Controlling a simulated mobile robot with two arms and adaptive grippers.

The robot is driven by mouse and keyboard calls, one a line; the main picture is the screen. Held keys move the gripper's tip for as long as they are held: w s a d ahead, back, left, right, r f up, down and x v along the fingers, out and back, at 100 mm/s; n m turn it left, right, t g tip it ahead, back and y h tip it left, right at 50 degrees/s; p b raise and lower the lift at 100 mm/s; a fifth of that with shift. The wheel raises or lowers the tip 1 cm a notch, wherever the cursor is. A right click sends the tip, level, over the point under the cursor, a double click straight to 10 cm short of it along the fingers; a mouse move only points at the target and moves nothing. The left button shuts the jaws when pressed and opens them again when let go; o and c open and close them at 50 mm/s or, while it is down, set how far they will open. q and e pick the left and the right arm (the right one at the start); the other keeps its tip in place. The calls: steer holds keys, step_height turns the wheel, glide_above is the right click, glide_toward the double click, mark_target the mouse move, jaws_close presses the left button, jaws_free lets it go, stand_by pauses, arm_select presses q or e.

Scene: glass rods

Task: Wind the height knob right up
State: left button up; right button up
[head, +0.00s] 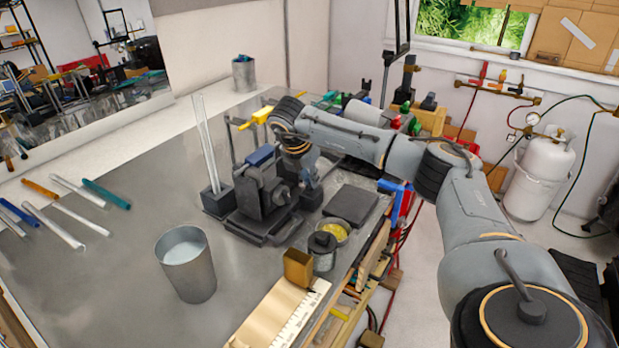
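A dark burner-like apparatus (262,196) with a blue part on top stands on the metal bench. My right arm reaches in from the right and bends down at the wrist behind and beside it. My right gripper (309,178) is at the right side of the apparatus, pointing down, small and partly covered by the wrist and dark parts. I cannot tell whether its fingers are open or shut, or whether they touch anything. I cannot make out the height knob; it may be hidden by the gripper or the apparatus. My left gripper is not in view.
A metal bucket (188,272) stands in front of the apparatus. A clear rod (205,140) stands upright in a dark block to its left. A dark flat plate (351,204), a yellow-filled dish (335,231) and a black-lidded jar (322,252) lie right. Coloured rods lie far left.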

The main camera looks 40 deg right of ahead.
jaws_close()
steer(key=shift+s+f+n+t+b, duration=0.1)
steer(key=shift+f+n+t+b, duration=0.15)
steer(key=shift+n+b, duration=0.75)
steer(key=n+t+b, duration=0.1)
steer(key=n+b, duration=0.1)
steer(key=shift+s+d+y+b, duration=0.1)
steer(key=shift+y+b, duration=0.2)
steer(key=shift+y, duration=0.1)
steer(key=n+b, duration=0.1)
steer(key=n, duration=0.2)
steer(key=shift+s+d+t+y+b, duration=0.1)
steer(key=shift+d+t+y+b, duration=0.05)
steer(key=shift+t+y+b, duration=0.25)
steer(key=shift+r+n+y+b, duration=0.15)
steer(key=shift+n+y+b, duration=0.2)
steer(key=shift+n, duration=0.65)
steer(key=n, duration=0.1)
steer(key=n+t+y, duration=0.1)
steer(key=n, duration=0.1)
steer(key=shift+s+d+r, duration=0.1)
steer(key=shift+d, duration=0.1)
steer(key=shift+n+y, duration=0.45)
steer(key=shift+n, duration=0.65)
steer(key=shift+d+n+y+p, duration=0.2)
steer(key=shift+n+y+p, duration=0.35)
steer(key=shift+n, duration=1.25)
steer(key=shift+g, duration=0.25)
